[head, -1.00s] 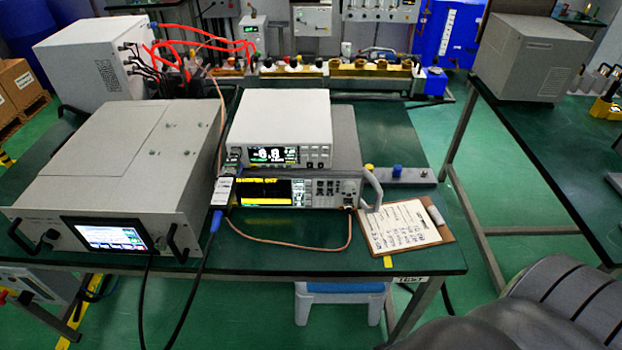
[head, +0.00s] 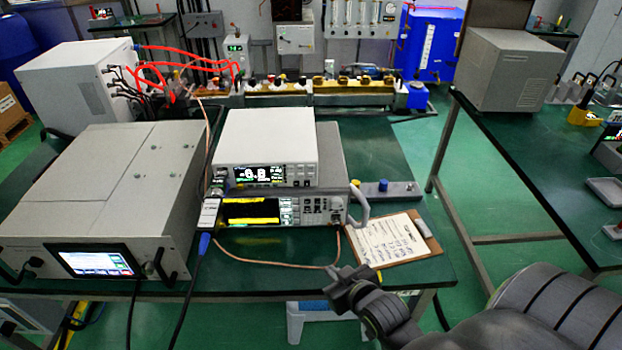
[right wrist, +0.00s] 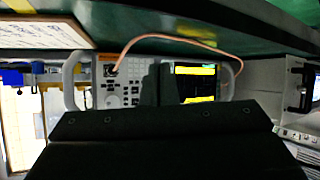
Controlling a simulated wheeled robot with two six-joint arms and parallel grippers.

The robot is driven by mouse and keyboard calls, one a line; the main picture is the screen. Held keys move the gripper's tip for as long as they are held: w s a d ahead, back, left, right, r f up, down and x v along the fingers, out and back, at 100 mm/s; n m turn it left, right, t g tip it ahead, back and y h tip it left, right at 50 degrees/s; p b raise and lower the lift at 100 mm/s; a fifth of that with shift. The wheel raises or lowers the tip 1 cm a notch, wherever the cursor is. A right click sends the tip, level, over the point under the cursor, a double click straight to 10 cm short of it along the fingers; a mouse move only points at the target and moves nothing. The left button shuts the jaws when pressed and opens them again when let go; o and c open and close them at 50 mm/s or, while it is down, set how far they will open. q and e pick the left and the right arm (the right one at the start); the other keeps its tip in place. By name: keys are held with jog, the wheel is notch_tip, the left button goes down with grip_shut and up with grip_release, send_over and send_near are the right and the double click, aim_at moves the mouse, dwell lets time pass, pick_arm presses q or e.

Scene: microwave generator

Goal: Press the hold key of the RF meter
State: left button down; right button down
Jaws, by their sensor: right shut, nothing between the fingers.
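Two bench instruments are stacked on the green table. The upper white one (head: 264,143), probably the RF meter, has a dark screen with large white digits and small keys to the right of it. The lower one (head: 318,208) has a yellow-and-black screen, keys and a side handle; it shows inverted in the right wrist view (right wrist: 118,88). I cannot read which key is hold. My right gripper (head: 342,279) is shut and empty, in front of and below the stack, near the clipboard, apart from both instruments. In the right wrist view its dark fingers (right wrist: 160,86) cover part of the lower front panel. My left gripper is out of view.
A clipboard (head: 384,243) lies right of the stack. A large grey unit with a touchscreen (head: 95,262) stands at left. A tan cable (head: 270,262) loops below the lower panel, and black cables hang over the table's front edge. The aisle at right is clear.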

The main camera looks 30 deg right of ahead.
aim_at(311, 175)
jog(key=w+r+t, duration=0.7)
jog(key=r+t, duration=0.4)
jog(key=t, duration=0.2)
jog(key=shift+w+r+y, duration=0.3)
jog(key=shift+w+r, duration=0.05)
jog(key=shift+w, duration=0.05)
jog(key=w+d+b, duration=0.2)
jog(key=w+d, duration=0.2)
jog(key=w, duration=0.3)
jog(key=shift+w+d+b, duration=0.25)
jog(key=shift+d+b, duration=0.1)
jog(key=shift+b, duration=0.05)
jog(key=shift+w, duration=0.1)
dwell(1.7)
